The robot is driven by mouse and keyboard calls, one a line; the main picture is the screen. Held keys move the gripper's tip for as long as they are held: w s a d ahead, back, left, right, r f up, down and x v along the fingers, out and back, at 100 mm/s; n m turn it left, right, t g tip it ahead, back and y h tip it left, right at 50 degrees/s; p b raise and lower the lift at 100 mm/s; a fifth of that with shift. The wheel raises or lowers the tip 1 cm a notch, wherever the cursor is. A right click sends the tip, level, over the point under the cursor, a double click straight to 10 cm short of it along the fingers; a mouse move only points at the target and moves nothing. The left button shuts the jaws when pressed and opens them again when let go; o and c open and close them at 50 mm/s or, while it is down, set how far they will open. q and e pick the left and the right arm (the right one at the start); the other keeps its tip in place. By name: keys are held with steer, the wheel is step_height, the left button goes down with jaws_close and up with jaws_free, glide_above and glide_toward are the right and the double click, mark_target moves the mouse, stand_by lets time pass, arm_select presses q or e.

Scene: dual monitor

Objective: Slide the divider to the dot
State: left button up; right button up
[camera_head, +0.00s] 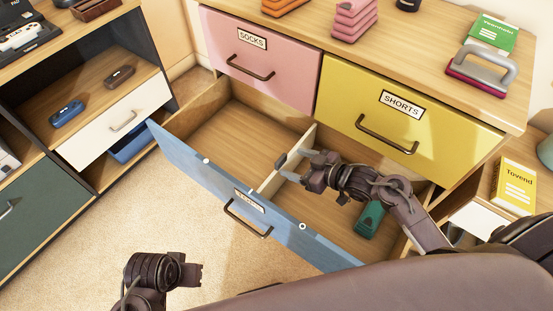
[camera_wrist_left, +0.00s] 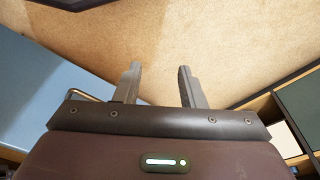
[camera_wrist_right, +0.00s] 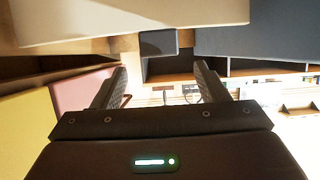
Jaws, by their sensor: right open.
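The blue drawer (camera_head: 190,163) is pulled open. A light wooden divider (camera_head: 272,183) stands across its inside, with a small dark block (camera_head: 281,160) on it. Two small pale dots show on the drawer's front rim, one to the left (camera_head: 206,160) and one to the right (camera_head: 302,226) of the divider. My right gripper (camera_head: 299,165) is open at the divider's right side, fingers pointing at the block. In the right wrist view the block (camera_wrist_right: 158,42) lies just ahead of and between the fingertips; contact is not visible. My left gripper (camera_wrist_left: 158,72) is open and empty above the floor.
The pink socks drawer (camera_head: 262,70) and yellow shorts drawer (camera_head: 400,120) are shut above. A green item (camera_head: 370,219) lies in the drawer's right part; the left part is empty. A shelf unit (camera_head: 90,90) stands at the left. The carpet (camera_head: 120,220) is clear.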

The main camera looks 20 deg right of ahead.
mark_target(283, 159)
steer(key=shift+f, duration=0.25)
steer(key=shift+w+a, duration=0.15)
steer(key=shift+w, duration=0.1)
steer(key=b+x, duration=0.2)
steer(key=x, duration=0.4)
steer(key=shift+f, duration=0.15)
steer(key=shift+w+a+f, duration=0.15)
steer(key=shift+w+a, duration=0.25)
arm_select(q)
steer(key=shift+w+d+r+m+t+h, duration=0.15)
steer(key=shift+w+d+t+h, duration=0.15)
steer(key=shift+d, duration=0.3)
steer(key=shift+w+d+r+m+t+h, duration=0.15)
steer(key=shift+d+t, duration=0.25)
steer(key=shift+d, duration=0.2)
steer(key=shift+f, duration=0.1)
